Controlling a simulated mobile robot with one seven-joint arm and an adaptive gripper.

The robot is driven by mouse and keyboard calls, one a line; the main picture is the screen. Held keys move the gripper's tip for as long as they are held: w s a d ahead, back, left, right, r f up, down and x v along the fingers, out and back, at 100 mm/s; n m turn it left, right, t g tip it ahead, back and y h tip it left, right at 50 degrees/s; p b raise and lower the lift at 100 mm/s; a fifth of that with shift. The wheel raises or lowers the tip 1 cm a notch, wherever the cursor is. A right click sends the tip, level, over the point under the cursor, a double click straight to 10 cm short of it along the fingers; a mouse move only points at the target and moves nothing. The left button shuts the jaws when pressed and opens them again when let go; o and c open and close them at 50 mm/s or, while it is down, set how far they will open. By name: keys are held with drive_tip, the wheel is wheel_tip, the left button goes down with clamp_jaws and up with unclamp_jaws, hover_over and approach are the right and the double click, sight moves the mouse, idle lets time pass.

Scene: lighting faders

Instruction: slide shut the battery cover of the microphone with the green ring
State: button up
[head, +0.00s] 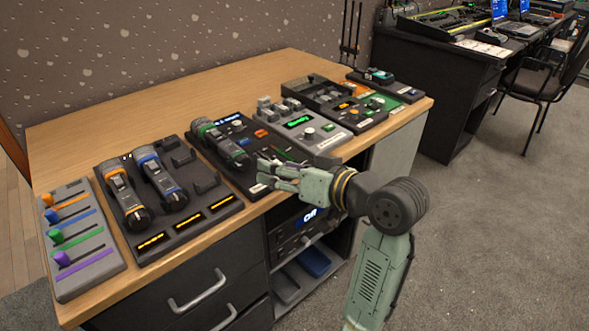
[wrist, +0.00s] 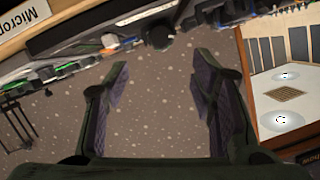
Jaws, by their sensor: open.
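The microphone with the green ring (head: 226,146) lies on a dark panel in the middle of the desk in the head view. Its dark body points toward the desk's front edge. I cannot make out its battery cover or how far it is open. My gripper (head: 262,173) is just right of the microphone's near end, above the panel, apparently apart from it. In the wrist view my gripper (wrist: 162,82) shows two spread fingers with nothing between them. The green-ringed microphone cannot be clearly told there.
Left of it, a dark tray (head: 194,222) holds microphones with an orange ring (head: 124,195) and a blue ring (head: 160,180). A grey fader board (head: 78,240) stands far left. A grey console (head: 310,130) is close on the right. The desk's back strip is clear.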

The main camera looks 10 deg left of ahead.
sight(247, 160)
drive_tip(key=x, duration=1)
drive_tip(key=shift+p, duration=0.35)
drive_tip(key=c, duration=1.1)
